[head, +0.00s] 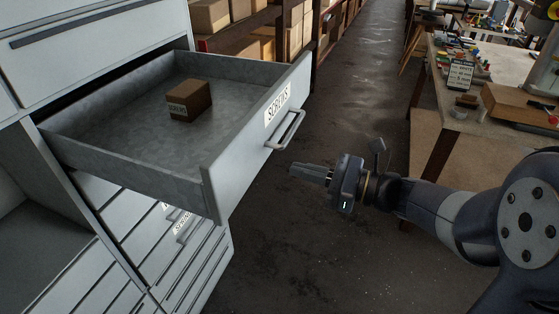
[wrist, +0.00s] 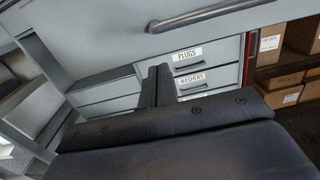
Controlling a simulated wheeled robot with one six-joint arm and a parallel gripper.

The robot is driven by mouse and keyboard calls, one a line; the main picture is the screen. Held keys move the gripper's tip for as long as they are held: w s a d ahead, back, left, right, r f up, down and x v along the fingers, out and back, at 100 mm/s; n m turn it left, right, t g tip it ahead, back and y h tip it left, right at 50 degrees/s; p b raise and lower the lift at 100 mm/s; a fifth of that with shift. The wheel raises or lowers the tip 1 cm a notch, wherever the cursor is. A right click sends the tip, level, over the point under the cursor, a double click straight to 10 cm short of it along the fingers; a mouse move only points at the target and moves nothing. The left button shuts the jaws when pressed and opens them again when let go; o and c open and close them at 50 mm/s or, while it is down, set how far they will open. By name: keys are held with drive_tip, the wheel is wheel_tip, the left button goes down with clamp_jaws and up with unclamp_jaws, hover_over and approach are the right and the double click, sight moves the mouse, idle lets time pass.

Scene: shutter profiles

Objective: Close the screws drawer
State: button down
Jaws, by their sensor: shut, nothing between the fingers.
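The screws drawer (head: 234,165) is pulled well out of the grey cabinet in the head view. Its front carries a "SCREWS" label (head: 277,104) and a bar handle (head: 285,130). A small brown labelled box (head: 188,100) sits inside on the drawer floor. My gripper (head: 292,170) is shut and empty, to the right of the drawer front and a little below the handle, pointing at the front. A gap shows between them in the head view. In the wrist view the shut fingers (wrist: 158,72) point toward the cabinet, with the handle (wrist: 205,16) above them.
Below are closed drawers labelled "PLUGS" (wrist: 187,54) and "WASHERS" (wrist: 191,79). Shelves with cardboard boxes (head: 209,16) stand behind the drawer. A cluttered workbench (head: 479,116) stands at the right. The floor (head: 340,110) between cabinet and bench is clear.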

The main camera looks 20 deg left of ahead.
sight(265, 162)
drive_tip(key=shift+w+a+p, duration=0.2)
drive_tip(key=shift+a+p, duration=0.3)
drive_tip(key=shift+a, duration=2.2)
drive_tip(key=shift+a, duration=0.1)
